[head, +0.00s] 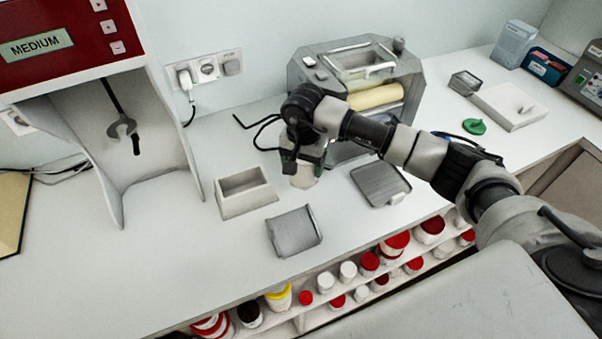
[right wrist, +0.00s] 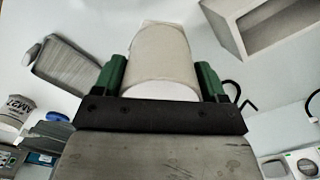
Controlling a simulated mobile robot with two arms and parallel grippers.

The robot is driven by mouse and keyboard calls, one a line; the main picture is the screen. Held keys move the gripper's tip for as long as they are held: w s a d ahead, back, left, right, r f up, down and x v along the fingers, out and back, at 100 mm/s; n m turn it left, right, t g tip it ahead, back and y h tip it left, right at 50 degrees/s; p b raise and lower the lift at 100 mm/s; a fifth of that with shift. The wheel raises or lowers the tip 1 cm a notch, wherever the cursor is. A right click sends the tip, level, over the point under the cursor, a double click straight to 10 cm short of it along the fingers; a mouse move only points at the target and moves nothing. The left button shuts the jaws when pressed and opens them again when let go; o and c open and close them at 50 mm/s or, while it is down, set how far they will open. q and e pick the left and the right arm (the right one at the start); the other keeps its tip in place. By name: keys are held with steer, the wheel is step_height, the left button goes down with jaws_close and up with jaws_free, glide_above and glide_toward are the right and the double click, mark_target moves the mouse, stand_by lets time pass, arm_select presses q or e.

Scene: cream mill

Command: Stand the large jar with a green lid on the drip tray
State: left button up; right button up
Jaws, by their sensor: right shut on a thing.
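My right gripper (head: 304,167) is shut on a white jar (head: 304,179) and holds it over the counter, between the open-topped grey box and the mill. In the right wrist view the white jar (right wrist: 162,60) sits between the green finger pads of my gripper (right wrist: 162,78). No green lid shows on the jar; the gripper may hide it. A flat grey tray (head: 381,184), which looks like the drip tray, lies on the counter in front of the mill, to the right of the jar and apart from it. My left gripper is not in view.
An open-topped grey box (head: 246,194) stands to the left of the jar, and a grey ridged piece (head: 294,232) lies nearer the front edge. The mill (head: 345,65) stands behind. A small green object (head: 474,126) lies at the right. A shelf below holds several jars.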

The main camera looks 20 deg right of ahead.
mark_target(304, 180)
step_height(304, 180, down, 2)
steer(key=shift+f, duration=0.1)
step_height(304, 180, down, 4)
steer(key=shift+r+p, duration=0.1)
steer(key=shift+p, duration=0.7)
steer(key=shift+f, duration=0.2)
steer(key=shift+f, duration=0.1)
steer(key=shift+f+b, duration=0.1)
steer(key=shift+b, duration=0.2)
steer(key=o, duration=0.9)
